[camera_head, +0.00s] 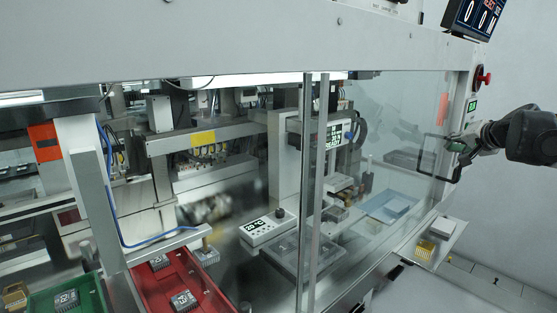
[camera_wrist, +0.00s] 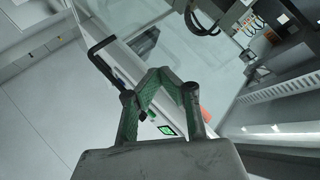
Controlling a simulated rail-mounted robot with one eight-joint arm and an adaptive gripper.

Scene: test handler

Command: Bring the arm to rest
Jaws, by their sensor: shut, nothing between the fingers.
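My gripper (camera_head: 462,146) is at the right of the head view, in front of the machine's right end. In the wrist view, its green-lined fingers (camera_wrist: 158,73) are closed together at the tips with nothing between them. A black bar handle (camera_head: 421,157) on the clear glass panel (camera_head: 385,130) is just left of the gripper. The handle (camera_wrist: 100,62) also shows in the wrist view, left of and behind the fingers. I cannot tell whether the gripper touches it.
A red knob (camera_head: 484,77) and a lit green button (camera_head: 472,106) are on the right post. A tilted display (camera_head: 474,17) hangs above. A shelf with a yellow block (camera_head: 425,247) sits below the arm. Red (camera_head: 140,280) and green (camera_head: 92,291) trays stand front left. The right wall area is clear.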

